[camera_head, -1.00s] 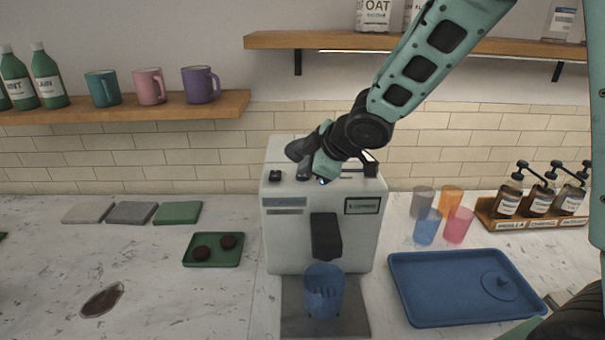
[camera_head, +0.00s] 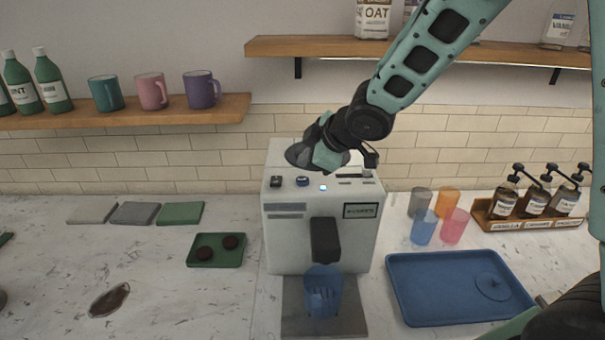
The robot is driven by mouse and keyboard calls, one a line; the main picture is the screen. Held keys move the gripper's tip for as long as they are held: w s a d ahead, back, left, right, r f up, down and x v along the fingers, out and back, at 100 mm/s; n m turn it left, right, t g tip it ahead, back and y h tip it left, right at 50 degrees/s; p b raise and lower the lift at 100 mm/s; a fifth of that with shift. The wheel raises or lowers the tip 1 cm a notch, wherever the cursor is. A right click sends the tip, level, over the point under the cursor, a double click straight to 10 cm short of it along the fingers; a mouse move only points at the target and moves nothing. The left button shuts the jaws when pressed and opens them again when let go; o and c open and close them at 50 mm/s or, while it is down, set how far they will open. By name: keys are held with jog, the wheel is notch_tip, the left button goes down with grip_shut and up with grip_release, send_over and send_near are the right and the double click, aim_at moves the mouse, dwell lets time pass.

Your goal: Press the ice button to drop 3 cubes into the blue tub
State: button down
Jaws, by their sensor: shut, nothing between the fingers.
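The white ice machine (camera_head: 290,245) stands in the middle of the counter. I cannot tell from labels which is the ice button. The blue tub (camera_head: 323,296) stands upright under the black spout (camera_head: 325,240); pale shapes show inside, too unclear to count. My gripper (camera_head: 325,165) is above the machine's top, behind and over the buttons, apart from them. Its fingers are shut and empty, partly hidden by the wrist.
A blue tray (camera_head: 405,311) lies right of the machine, with several coloured cups (camera_head: 424,228) and a rack of pump bottles (camera_head: 500,225) behind. A green tray (camera_head: 231,263) with two dark discs lies left. A shelf (camera_head: 282,46) hangs above.

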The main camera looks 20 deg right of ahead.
aim_at(306, 182)
notch_tip(306, 182, up, 3)
jog(key=p, duration=0.2)
jog(key=shift+r+p, duration=0.2)
jog(key=shift+p, duration=0.1)
jog(key=shift+f, duration=0.1)
dwell(2.1)
notch_tip(306, 182, up, 4)
jog(key=m+h, duration=0.1)
jog(key=m, duration=1.8)
jog(key=shift+a+f, duration=0.1)
jog(key=shift+a, duration=0.05)
jog(key=shift+f, duration=0.15)
notch_tip(306, 182, down, 9)
jog(key=b, duration=0.8)
jog(key=shift+r+b, duration=0.2)
jog(key=shift+b, duration=0.1)
